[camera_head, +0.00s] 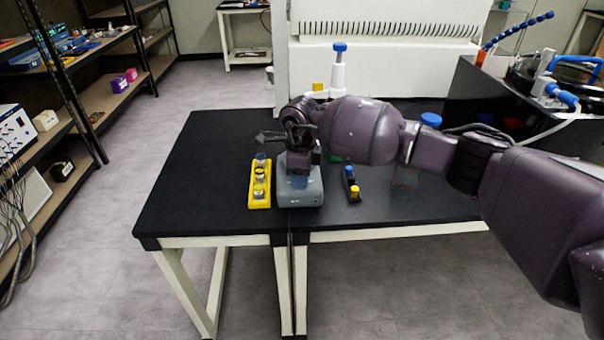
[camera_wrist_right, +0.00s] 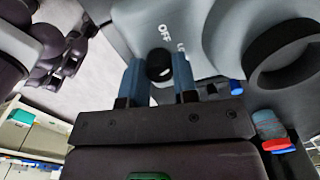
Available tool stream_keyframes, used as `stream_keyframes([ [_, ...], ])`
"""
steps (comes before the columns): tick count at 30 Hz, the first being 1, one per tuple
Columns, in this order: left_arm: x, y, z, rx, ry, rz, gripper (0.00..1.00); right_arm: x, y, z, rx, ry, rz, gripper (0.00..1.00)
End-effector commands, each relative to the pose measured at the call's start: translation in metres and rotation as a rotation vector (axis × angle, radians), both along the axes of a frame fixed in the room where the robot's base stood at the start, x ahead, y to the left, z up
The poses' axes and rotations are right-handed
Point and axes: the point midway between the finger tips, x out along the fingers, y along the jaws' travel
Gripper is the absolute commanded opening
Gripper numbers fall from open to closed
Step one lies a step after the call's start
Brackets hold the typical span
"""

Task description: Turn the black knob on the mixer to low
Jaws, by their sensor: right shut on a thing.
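The mixer (camera_head: 311,196) is a grey box near the front edge of the black table. In the right wrist view its grey face (camera_wrist_right: 135,30) carries the printed word OFF and part of another label beginning with L. The black knob (camera_wrist_right: 158,67) sits between the two blue-grey fingers of my right gripper (camera_wrist_right: 158,82), which is shut on it. In the head view my right gripper (camera_head: 299,178) reaches down over the mixer and hides the knob. The knob's exact setting cannot be told. My left gripper is not in view.
A yellow rack (camera_head: 254,203) with vials stands close left of the mixer. The black table (camera_head: 195,190) is clear at the left.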

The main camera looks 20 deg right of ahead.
Motion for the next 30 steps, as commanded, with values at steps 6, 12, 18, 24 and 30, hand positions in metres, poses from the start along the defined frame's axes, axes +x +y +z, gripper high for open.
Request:
stream_keyframes([
  [6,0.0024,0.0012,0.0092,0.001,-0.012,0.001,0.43,-0.0002,0.0003,0.0045,-0.002,-0.004,-0.179,0.03],
  [12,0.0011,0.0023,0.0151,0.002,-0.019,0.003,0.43,-0.0002,0.0002,0.0033,0.000,-0.003,-0.304,0.03],
  [18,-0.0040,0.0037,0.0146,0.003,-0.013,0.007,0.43,-0.0003,0.0003,0.0019,0.000,-0.001,-0.379,0.03],
  [24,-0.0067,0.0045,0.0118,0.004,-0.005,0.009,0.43,-0.0004,0.0006,0.0007,0.000,-0.001,-0.410,0.03],
  [30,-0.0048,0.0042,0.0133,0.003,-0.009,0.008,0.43,-0.0004,0.0006,0.0001,0.001,0.000,-0.416,0.03],
])
